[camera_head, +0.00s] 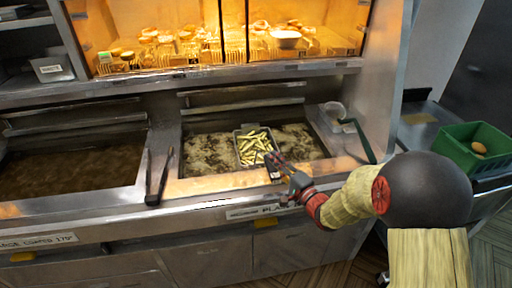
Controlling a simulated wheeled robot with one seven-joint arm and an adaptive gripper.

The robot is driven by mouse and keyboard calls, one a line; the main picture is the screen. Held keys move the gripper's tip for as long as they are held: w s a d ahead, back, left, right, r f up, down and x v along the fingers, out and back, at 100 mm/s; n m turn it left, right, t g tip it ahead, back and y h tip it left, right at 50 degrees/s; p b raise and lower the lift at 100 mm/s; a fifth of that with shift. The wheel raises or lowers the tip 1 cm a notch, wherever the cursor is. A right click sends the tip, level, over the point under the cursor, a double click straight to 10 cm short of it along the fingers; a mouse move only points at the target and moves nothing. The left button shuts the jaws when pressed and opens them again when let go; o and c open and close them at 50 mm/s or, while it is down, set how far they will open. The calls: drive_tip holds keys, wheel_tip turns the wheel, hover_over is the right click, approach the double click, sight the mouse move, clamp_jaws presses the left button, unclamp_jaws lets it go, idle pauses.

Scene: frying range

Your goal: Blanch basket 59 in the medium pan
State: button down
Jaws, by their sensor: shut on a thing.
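A basket (240,158) full of pale yellow-green chips (257,140) sits in the right-hand oil pan (205,148), whose oil is pale and foamy around it. My gripper (274,165) reaches in from the right over the pan's front edge. It is shut on the basket's near side, at what looks like its handle. The handle is mostly hidden by the gripper. The basket's number cannot be read. How deep the basket sits in the oil is hard to tell.
A left pan (70,172) holds dark, still oil. Black tongs (158,178) lie on the front ledge between the pans. A clear container (335,109) stands at the back right. A lit cabinet (215,40) with food is above. A green crate (460,152) stands at far right.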

wheel_tip(320, 180, up, 17)
drive_tip(key=p, duration=1.2)
drive_tip(key=shift+p, duration=0.3)
drive_tip(key=shift+f, duration=0.1)
